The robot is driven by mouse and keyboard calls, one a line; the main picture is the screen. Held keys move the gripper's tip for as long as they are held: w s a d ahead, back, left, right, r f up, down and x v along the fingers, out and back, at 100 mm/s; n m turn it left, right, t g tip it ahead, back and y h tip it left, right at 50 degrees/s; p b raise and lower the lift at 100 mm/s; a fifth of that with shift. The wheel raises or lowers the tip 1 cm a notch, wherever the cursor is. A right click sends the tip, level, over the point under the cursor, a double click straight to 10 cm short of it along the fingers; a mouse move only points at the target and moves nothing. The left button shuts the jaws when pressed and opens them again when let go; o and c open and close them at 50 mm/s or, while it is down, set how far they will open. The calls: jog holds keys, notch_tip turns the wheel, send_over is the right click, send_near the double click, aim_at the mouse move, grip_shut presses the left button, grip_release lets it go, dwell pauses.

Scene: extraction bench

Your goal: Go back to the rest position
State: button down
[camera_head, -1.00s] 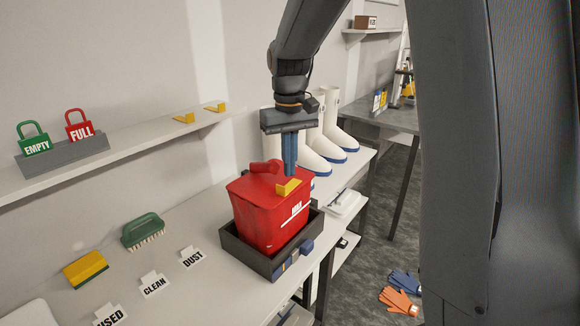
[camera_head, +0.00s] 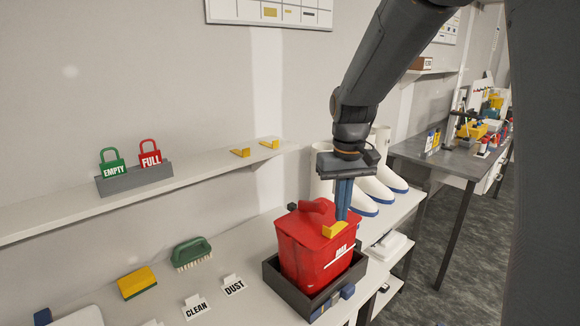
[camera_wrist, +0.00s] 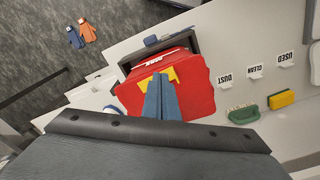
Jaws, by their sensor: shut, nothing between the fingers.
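My gripper (camera_head: 344,199) is shut and empty, its blue fingers together and pointing down. In the head view its fingertips are just above or in front of the yellow latch (camera_head: 334,230) of a red container (camera_head: 309,262); I cannot tell whether they touch. The container sits upright in a dark grey tray (camera_head: 312,301) on the bench. In the wrist view the shut fingers (camera_wrist: 161,98) overlap the yellow latch (camera_wrist: 172,73) and hide part of the red lid (camera_wrist: 198,97).
White boots (camera_head: 365,200) stand behind the container. A shelf (camera_head: 215,164) holds green EMPTY (camera_head: 112,163) and red FULL (camera_head: 150,155) tags. A green brush (camera_head: 191,254), a yellow sponge (camera_head: 137,283) and label cards lie on the left. A dark table (camera_head: 440,158) stands at the right. Gloves (camera_wrist: 81,33) lie on the floor.

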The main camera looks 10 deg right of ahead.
jog(key=s+f+m+t, duration=0.1)
jog(key=s+f, duration=0.2)
jog(key=s, duration=0.4)
jog(key=s+f+t, duration=0.1)
jog(key=s+f, duration=0.3)
jog(key=s, duration=0.3)
notch_tip(320, 180, down, 10)
jog(key=g+b, duration=0.1)
jog(key=b, duration=0.7)
jog(key=shift+b, duration=0.4)
